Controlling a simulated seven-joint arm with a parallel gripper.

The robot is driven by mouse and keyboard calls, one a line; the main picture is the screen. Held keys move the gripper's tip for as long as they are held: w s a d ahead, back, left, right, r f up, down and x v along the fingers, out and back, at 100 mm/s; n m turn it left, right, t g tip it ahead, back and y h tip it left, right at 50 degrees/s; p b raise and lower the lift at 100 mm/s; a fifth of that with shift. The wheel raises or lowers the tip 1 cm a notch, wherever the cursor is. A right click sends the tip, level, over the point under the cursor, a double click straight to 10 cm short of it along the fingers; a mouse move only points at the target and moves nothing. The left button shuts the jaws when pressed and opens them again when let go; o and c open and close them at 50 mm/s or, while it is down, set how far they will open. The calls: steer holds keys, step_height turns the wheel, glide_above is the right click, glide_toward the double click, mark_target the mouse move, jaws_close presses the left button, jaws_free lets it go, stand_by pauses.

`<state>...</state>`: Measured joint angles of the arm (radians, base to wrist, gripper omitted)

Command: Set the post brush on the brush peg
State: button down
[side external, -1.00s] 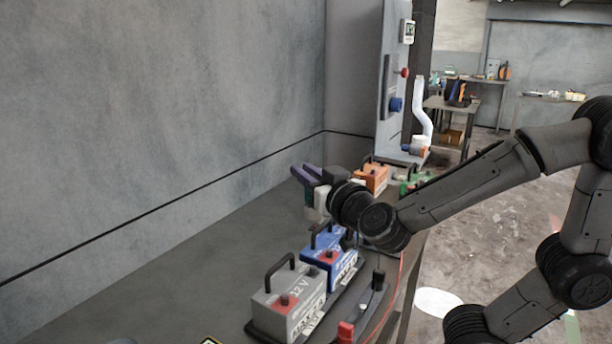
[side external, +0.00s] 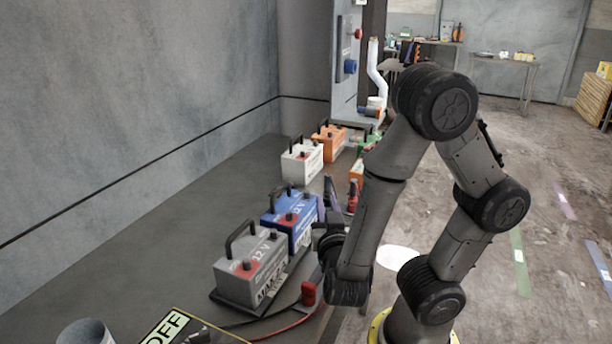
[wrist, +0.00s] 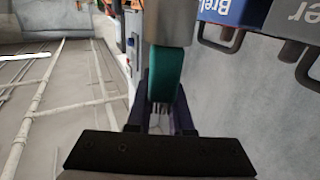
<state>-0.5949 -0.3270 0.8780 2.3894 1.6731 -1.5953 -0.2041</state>
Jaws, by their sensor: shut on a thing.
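In the wrist view, my gripper (wrist: 163,108) is shut on a teal-green piece (wrist: 166,72) with a thick grey cylinder (wrist: 168,22) beyond it, which I take to be the post brush. Its far end runs out of the picture. In the side view, my gripper (side external: 331,196) is near the bench's front edge, to the right of the blue battery, with its purple fingers pointing up in the picture. The brush cannot be made out there. I cannot pick out the brush peg in either view.
A grey battery (side external: 250,268) and a blue battery (side external: 290,215) stand close to my gripper. A white battery (side external: 302,160) and an orange battery (side external: 328,138) stand farther back. A red clamp (side external: 309,293) and cables lie at the front edge. The bench's left side is clear.

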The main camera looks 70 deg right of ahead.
steer(key=shift+w+a+f+t, duration=0.15)
steer(key=shift+a+f+t, duration=0.1)
steer(key=shift+a+t, duration=0.1)
steer(key=shift+r, duration=0.1)
steer(key=shift+f, duration=2)
steer(key=shift+f, duration=1.3)
steer(key=c, duration=0.7)
jaws_free()
steer(key=shift+c, duration=0.2)
steer(key=shift+a, duration=0.1)
steer(key=shift+s+a+n, duration=0.3)
steer(key=shift+s+a, duration=0.05)
steer(key=shift+a, duration=0.45)
steer(key=shift+v, duration=2.8)
